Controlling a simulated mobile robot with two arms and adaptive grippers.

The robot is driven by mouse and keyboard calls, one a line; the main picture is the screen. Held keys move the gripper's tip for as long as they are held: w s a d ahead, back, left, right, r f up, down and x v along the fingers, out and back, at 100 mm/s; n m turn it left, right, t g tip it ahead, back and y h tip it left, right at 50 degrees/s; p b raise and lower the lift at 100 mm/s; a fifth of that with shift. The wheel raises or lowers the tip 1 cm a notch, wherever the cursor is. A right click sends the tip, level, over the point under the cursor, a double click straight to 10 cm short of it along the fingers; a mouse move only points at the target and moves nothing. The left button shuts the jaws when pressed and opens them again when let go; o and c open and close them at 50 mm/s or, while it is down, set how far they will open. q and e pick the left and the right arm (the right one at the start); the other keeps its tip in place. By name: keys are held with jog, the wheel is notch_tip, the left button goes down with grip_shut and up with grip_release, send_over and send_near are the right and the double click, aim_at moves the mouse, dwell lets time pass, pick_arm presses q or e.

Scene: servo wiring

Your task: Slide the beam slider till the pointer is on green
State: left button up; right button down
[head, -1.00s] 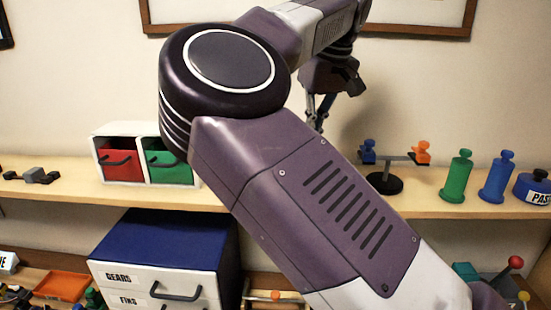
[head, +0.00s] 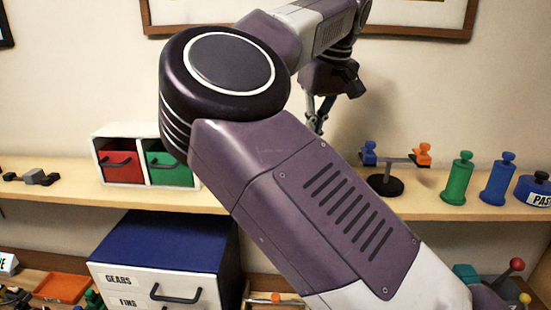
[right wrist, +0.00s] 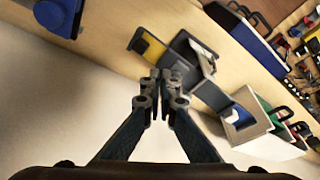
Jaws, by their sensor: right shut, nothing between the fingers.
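A small beam (head: 398,158) on a round black base (head: 385,184) stands on the shelf in the head view. It has a blue knobbed piece (head: 369,153) at its left end and an orange one (head: 422,154) at its right end. I cannot make out a pointer or a green mark on it. My right gripper (head: 317,126) hangs to the left of the beam, apart from it. In the right wrist view the right gripper (right wrist: 160,88) is shut with nothing between its fingertips. My left gripper is in neither view.
My right arm blocks the middle of the head view. Red (head: 121,167) and green (head: 168,168) drawers stand on the shelf (head: 440,206) to the left. Green (head: 456,180) and blue (head: 497,182) knobbed cylinders stand right of the beam. A blue-topped cabinet (head: 165,238) is below.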

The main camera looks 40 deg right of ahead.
jog(key=shift+f, duration=0.3)
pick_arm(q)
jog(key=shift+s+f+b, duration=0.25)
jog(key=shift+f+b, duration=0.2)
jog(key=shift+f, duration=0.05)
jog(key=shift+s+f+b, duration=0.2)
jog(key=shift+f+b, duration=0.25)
pick_arm(e)
jog(key=shift+f, duration=1.25)
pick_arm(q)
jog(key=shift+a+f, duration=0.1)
pick_arm(e)
jog(key=shift+f, duration=0.2)
